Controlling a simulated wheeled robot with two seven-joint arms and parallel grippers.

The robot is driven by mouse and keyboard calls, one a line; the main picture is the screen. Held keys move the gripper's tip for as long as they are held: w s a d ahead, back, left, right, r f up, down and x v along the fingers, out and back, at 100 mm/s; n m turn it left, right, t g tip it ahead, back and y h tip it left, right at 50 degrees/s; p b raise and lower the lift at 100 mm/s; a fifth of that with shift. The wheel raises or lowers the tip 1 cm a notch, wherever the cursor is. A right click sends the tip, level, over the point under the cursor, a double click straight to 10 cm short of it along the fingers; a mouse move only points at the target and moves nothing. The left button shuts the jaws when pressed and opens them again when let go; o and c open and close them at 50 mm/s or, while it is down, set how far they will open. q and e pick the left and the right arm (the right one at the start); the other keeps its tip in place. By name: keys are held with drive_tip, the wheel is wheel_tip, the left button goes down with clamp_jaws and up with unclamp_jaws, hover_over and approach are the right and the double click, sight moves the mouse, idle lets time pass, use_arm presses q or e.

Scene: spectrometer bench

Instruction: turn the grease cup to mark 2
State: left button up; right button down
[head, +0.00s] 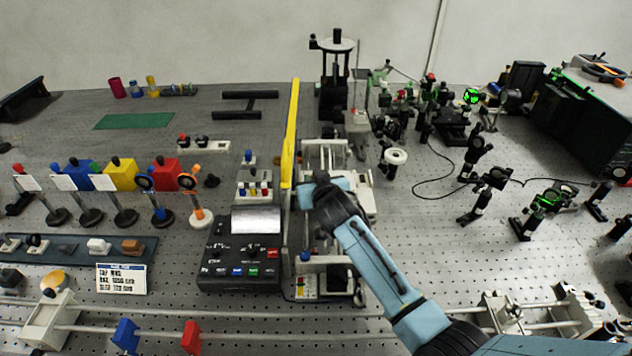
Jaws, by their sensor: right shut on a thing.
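My right gripper (318,190) reaches in from the lower right and points down at the cream-coloured apparatus (365,195) in the middle of the bench. Its fingers are shut on what seems to be the grease cup, which the hand and wrist hide. I cannot make out the cup's marks or how far it is turned. My left gripper is not in view.
A tall yellow bar (291,135) stands close to the left of my right gripper. A black control box (242,255) with coloured buttons lies to the lower left. Optics posts (490,185) crowd the right side. Steel rails (240,320) cross the front.

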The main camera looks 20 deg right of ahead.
drive_tip(key=shift+s+a+f, duration=0.1)
drive_tip(key=shift+f, duration=0.25)
drive_tip(key=c, duration=1.3)
unclamp_jaws()
drive_tip(key=shift+c, duration=0.2)
drive_tip(key=shift+r, duration=0.15)
drive_tip(key=p+v, duration=0.1)
drive_tip(key=v, duration=1.2)
drive_tip(key=shift+a, duration=0.1)
